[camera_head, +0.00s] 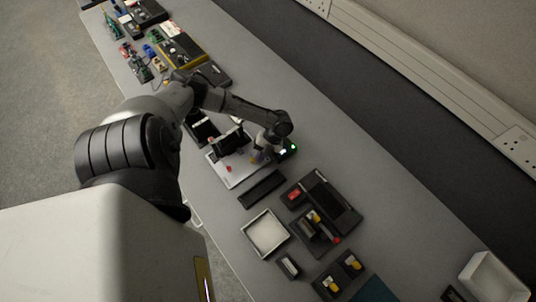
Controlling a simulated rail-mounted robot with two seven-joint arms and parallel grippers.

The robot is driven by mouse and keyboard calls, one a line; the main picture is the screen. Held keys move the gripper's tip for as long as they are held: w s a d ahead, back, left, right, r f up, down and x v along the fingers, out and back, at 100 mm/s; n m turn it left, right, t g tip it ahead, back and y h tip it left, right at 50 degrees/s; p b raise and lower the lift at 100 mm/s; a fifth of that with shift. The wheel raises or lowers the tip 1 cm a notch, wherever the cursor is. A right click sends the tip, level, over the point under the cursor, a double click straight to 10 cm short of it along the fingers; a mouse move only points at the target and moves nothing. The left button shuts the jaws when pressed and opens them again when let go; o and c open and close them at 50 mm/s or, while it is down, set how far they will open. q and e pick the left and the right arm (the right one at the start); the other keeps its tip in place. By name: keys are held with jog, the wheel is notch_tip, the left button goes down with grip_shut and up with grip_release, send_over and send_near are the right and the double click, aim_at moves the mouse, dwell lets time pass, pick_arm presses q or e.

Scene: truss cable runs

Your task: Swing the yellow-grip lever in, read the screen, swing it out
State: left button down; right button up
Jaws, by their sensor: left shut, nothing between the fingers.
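My left arm reaches over the bench, and my left gripper (262,150) points down at a light grey panel unit (238,176). The gripper is shut and empty. A small yellowish patch (254,157) shows right at the fingertips; it may be the lever's yellow grip, but the picture is too small to tell if they touch. A dark block (230,141) stands on the unit's far side and a small red part (229,169) on its near side. Green and white lights (293,148) glow at its right end. The screen's text cannot be read. My right gripper is out of view.
A dark flat bar (262,189) lies close to the unit. Beyond it are a black case (331,202), a white-rimmed tray (265,233) and yellow-topped dark blocks (340,275). Several devices crowd the bench's far end. A wall with sockets runs along the right.

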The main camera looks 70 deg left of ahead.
pick_arm(q)
jog(key=shift+s, duration=0.1)
jog(key=shift+a, duration=0.1)
jog(key=shift+s+a, duration=0.15)
jog(key=shift+a, duration=0.55)
